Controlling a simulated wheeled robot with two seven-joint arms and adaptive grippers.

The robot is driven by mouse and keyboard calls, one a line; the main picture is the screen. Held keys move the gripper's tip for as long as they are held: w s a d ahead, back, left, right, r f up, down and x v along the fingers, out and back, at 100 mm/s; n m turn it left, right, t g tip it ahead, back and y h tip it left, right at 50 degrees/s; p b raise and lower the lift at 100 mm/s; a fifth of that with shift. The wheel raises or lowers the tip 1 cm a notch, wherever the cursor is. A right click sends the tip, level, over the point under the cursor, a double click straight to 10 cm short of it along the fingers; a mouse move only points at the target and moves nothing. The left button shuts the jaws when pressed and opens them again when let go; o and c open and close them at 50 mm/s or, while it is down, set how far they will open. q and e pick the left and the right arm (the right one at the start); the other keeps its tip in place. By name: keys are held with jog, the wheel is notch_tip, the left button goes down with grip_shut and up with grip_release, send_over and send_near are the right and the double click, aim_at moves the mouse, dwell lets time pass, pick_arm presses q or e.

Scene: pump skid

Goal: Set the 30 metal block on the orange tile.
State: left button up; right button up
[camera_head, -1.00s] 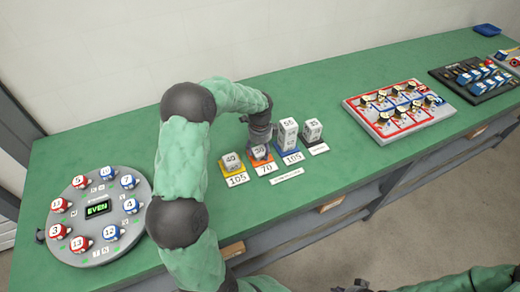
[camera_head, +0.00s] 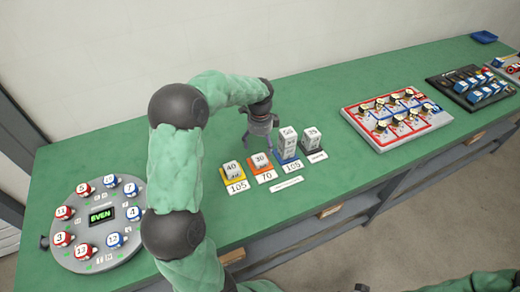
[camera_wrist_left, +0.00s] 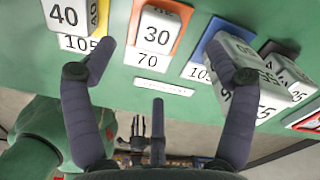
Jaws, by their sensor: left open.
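The 30 metal block (camera_head: 261,160) sits upright on the orange tile (camera_head: 270,171), by the 70 label. It also shows in the left wrist view (camera_wrist_left: 157,33), with the orange tile's edge (camera_wrist_left: 184,14) around it. My left gripper (camera_head: 259,140) is open and empty, behind and above the block, with no contact visible. In the left wrist view its spread fingers (camera_wrist_left: 160,52) frame the space in front of the block. A dark part at the bottom edge, apparently my right gripper (camera_head: 360,287), is mostly cut off.
Left of it, the 40 block (camera_head: 232,168) stands on a yellow tile. Right of it, a tall block stack (camera_head: 288,143) on blue stands close to my left gripper, then a 35 block (camera_head: 312,137). A round dial board (camera_head: 99,226) lies left. The green bench (camera_head: 330,85) behind is clear.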

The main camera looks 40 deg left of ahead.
pick_arm(q)
jog(key=shift+r+p, duration=0.3)
jog(key=shift+r, duration=1.4)
